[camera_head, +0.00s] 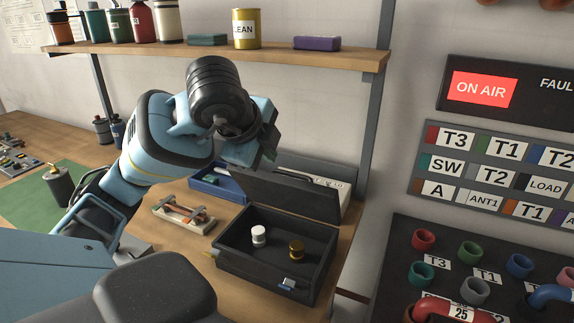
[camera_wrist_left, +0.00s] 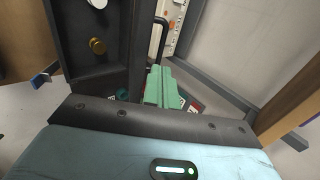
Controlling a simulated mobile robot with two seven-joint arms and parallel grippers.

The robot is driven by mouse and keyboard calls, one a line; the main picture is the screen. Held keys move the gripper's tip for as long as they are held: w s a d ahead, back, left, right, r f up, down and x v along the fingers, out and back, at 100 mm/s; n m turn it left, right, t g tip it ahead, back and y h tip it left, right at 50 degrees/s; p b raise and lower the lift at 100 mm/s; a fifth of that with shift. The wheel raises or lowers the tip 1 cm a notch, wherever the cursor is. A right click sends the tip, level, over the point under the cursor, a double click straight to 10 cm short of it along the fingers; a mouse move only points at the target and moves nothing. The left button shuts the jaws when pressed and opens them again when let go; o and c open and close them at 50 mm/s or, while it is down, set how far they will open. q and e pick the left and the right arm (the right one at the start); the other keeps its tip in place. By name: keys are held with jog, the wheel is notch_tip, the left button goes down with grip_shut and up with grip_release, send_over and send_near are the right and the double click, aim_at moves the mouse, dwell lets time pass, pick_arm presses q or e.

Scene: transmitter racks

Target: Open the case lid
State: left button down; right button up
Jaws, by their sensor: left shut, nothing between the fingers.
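The black case (camera_head: 228,262) stands on the wooden bench in the head view, with its inside exposed. Its dark lid (camera_head: 300,198) is raised at the back edge. A white-topped piece (camera_head: 258,236) and a brass piece (camera_head: 296,250) are inside; they also show in the left wrist view as a white piece (camera_wrist_left: 98,3) and a brass piece (camera_wrist_left: 97,46). My left gripper (camera_head: 268,157) is above the lid's upper left part; contact cannot be told. Its green fingers (camera_wrist_left: 158,86) are shut and empty in the wrist view. My right gripper is out of view.
A blue tray (camera_head: 222,186) lies behind the case, and a small wooden fixture (camera_head: 185,215) stands to its left. A shelf (camera_head: 290,55) with bottles and tins is above my left arm. Labelled panels (camera_head: 495,170) are to the right.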

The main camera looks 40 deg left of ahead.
aim_at(290, 187)
pick_arm(q)
jog(key=x, duration=1)
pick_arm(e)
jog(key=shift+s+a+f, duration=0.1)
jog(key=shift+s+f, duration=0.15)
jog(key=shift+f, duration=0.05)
pick_arm(q)
jog(key=shift+a, duration=0.1)
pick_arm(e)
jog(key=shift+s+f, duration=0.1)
